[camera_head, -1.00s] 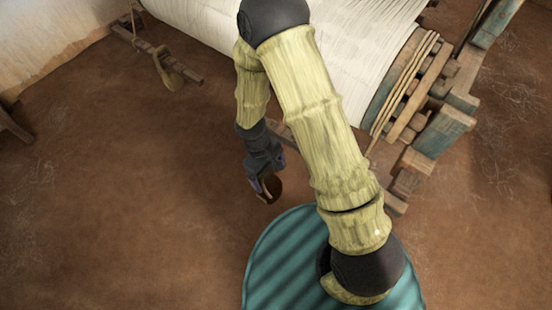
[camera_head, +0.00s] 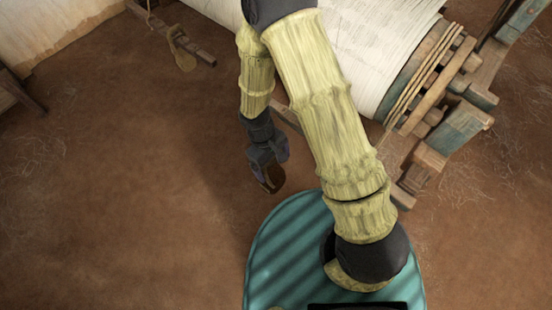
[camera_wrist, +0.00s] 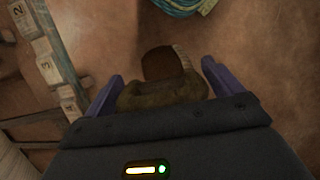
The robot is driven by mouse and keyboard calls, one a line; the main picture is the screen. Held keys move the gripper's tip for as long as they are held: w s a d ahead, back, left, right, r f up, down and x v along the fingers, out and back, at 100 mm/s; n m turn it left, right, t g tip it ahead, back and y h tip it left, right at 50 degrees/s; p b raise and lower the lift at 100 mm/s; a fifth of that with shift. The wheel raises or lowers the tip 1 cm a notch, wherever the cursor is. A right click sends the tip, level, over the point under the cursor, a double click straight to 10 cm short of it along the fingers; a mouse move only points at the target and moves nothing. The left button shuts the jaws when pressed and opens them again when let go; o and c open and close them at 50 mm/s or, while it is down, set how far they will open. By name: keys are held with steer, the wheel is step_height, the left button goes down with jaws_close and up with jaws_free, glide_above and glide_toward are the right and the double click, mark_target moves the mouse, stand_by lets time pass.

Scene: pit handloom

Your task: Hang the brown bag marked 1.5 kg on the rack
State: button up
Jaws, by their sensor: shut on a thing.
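My gripper (camera_head: 270,180) is shut on a brown bag (camera_head: 271,184) and holds it above the earthen floor, left of the loom. In the wrist view, the bag (camera_wrist: 163,66) sits between the two purple fingers of my gripper (camera_wrist: 163,74). A dull olive-brown part of it lies nearest the palm, and a dark brown part with a pale edge lies beyond. No weight mark is readable on it. A wooden rail (camera_wrist: 45,62) with pale numbered tags, one reading 2, runs along the left of the wrist view. I cannot tell whether it is the rack.
The loom's white warp roll (camera_head: 375,50) and wooden frame (camera_head: 440,145) stand at the upper right. A tan pouch-like thing (camera_head: 185,60) hangs by a cord at a wooden bar (camera_head: 200,52) at the upper left. The floor (camera_head: 120,190) at left is clear.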

mark_target(266, 170)
steer(key=shift+s+a+b, duration=0.35)
steer(key=shift+s+a, duration=0.65)
steer(key=shift+s, duration=0.15)
steer(key=shift+s+a+r, duration=0.3)
steer(key=shift+s+a, duration=0.55)
steer(key=shift+s, duration=0.15)
steer(key=shift+s+a+r, duration=0.25)
steer(key=shift+s+a, duration=0.6)
steer(key=shift+s, duration=0.1)
